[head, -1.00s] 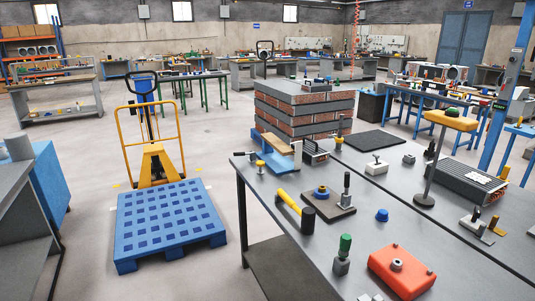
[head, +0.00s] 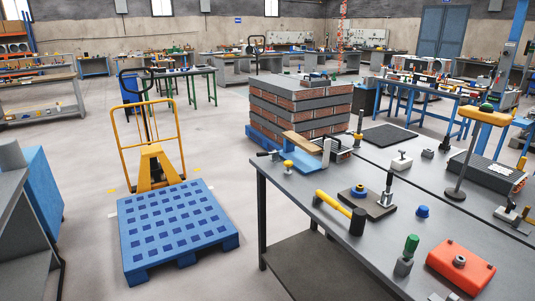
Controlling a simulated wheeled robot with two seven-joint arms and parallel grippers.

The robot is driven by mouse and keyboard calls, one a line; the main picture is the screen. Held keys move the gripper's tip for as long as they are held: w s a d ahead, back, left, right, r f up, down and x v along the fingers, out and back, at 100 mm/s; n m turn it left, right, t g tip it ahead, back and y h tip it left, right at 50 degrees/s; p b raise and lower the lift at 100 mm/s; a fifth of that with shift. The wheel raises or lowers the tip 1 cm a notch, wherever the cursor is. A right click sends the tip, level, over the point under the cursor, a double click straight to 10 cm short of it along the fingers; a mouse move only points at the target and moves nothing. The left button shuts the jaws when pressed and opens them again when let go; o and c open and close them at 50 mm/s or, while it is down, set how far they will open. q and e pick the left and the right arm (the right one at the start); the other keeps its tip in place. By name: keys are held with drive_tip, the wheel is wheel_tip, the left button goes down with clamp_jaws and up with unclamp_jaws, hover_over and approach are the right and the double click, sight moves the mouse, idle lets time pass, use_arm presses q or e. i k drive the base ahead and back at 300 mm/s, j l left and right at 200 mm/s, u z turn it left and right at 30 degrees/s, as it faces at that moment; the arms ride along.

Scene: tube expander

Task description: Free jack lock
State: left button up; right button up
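A yellow pallet jack (head: 155,165) stands upright left of centre in the head view. It has a yellow frame and a dark looped handle (head: 134,80) at its top. A blue slotted pallet (head: 180,232) lies on the floor at its front, and the jack's forks are hidden. I cannot make out a separate lock on the jack at this size. Neither of my grippers is in view.
A grey workbench (head: 300,205) fills the right, with a yellow-handled hammer (head: 340,208), a red block (head: 460,266) and other tools. A brick stack (head: 300,108) stands behind it. A blue cabinet (head: 40,190) is at the left. Floor beside the jack is clear.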

sight(262, 154)
drive_tip(key=z, duration=0.35)
drive_tip(key=i+j+z, duration=0.75)
drive_tip(key=i+j, duration=0.25)
drive_tip(key=j, duration=0.15)
drive_tip(key=i+j, duration=0.2)
drive_tip(key=j, duration=0.2)
drive_tip(key=i+j+z, duration=0.1)
drive_tip(key=i+j, duration=0.15)
drive_tip(key=j, duration=0.15)
drive_tip(key=i+j, duration=0.2)
drive_tip(key=j, duration=0.25)
drive_tip(key=i+j+z, duration=0.1)
drive_tip(key=j, duration=0.3)
drive_tip(key=i+j, duration=0.5)
drive_tip(key=j, duration=0.4)
drive_tip(key=i+j+z, duration=0.1)
drive_tip(key=i+j, duration=0.15)
drive_tip(key=j, duration=0.15)
